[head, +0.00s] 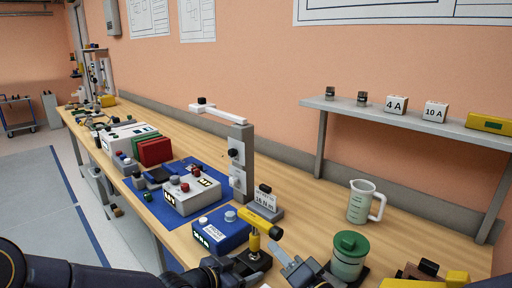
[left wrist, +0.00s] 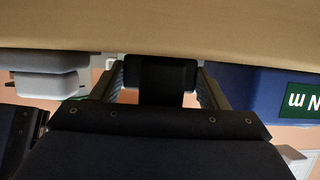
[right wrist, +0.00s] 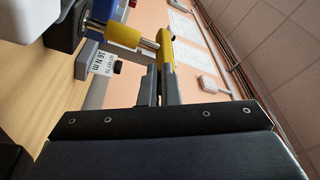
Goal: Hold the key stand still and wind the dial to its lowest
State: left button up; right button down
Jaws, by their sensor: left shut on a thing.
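The key stand has a black base (head: 258,261), an upright yellow stem (head: 254,245) and a yellow crossbar (head: 260,225) with a dark end. My left gripper (left wrist: 162,85) is shut on the black base, its fingers either side of a black block in the left wrist view. My right gripper (head: 286,254) is to the right of the stand, near the crossbar's end. Its fingers (right wrist: 159,78) look closed together, just below the yellow crossbar (right wrist: 166,52); whether they touch it is unclear. I cannot tell for certain which part is the dial.
A blue box (head: 222,232) with a green display and pale knob stands left of the stand. Behind is a grey block labelled in N m (head: 264,203). A green-lidded jar (head: 349,258) and a clear jug (head: 362,203) stand to the right, close to my right gripper.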

jog(key=shift+w+d+f, duration=0.1)
dwell(0.4)
jog(key=v, duration=0.6)
jog(key=shift+d, duration=0.3)
jog(key=shift+w, duration=0.1)
jog(key=w+a+r, duration=0.1)
jog(key=w+a, duration=0.2)
jog(key=a, duration=0.1)
jog(key=shift+w+a+r, duration=0.35)
jog(key=shift+a+r, duration=0.05)
dwell(0.4)
jog(key=shift+w+d+r, duration=0.1)
jog(key=shift+w+d, duration=0.15)
jog(key=shift+w, duration=0.05)
dwell(0.8)
